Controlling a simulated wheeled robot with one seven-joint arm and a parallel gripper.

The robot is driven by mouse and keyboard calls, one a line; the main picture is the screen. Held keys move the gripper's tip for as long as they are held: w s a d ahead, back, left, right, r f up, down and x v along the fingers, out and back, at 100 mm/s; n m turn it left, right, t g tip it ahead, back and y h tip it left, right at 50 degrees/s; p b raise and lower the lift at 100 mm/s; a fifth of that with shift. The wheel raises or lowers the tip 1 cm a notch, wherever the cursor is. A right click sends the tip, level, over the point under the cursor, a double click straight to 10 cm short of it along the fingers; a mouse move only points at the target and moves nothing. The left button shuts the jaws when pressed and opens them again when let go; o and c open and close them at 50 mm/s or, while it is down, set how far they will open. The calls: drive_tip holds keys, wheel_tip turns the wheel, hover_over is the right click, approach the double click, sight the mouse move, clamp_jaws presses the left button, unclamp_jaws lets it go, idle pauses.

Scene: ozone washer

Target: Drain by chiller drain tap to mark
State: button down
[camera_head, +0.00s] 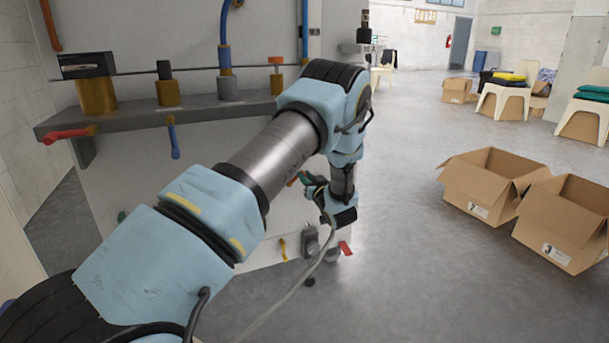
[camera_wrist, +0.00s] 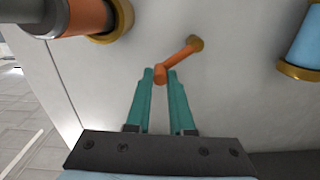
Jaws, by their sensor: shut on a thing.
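An orange tap handle (camera_wrist: 178,60) sticks out from a brass collar (camera_wrist: 195,43) on a pale metal panel. My gripper (camera_wrist: 160,76) has its two teal fingers closed on the near end of this handle, one on each side. In the head view my gripper (camera_head: 304,179) is low at the right part of the panel (camera_head: 215,185), with the orange handle (camera_head: 292,181) just at its tips. No label or level mark can be read, so I cannot confirm from markings which tap this is.
A red lever (camera_head: 64,135) and a blue lever (camera_head: 174,140) hang under the shelf. A yellow lever (camera_head: 283,249) and a red lever (camera_head: 345,248) sit low, near my wrist. Open cardboard boxes (camera_head: 490,188) stand at right. The floor between is clear.

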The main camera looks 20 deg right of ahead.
drive_tip(key=shift+w+a, duration=0.2)
drive_tip(key=shift+a, duration=0.15)
drive_tip(key=c, duration=0.8)
unclamp_jaws()
drive_tip(key=shift+d, duration=0.1)
drive_tip(key=shift+s, duration=0.1)
drive_tip(key=s, duration=0.3)
drive_tip(key=s+d+p, duration=0.1)
drive_tip(key=s, duration=0.3)
drive_tip(key=s+p, duration=0.1)
drive_tip(key=s, duration=0.2)
drive_tip(key=shift+s+d, duration=0.2)
drive_tip(key=shift+s, duration=0.1)
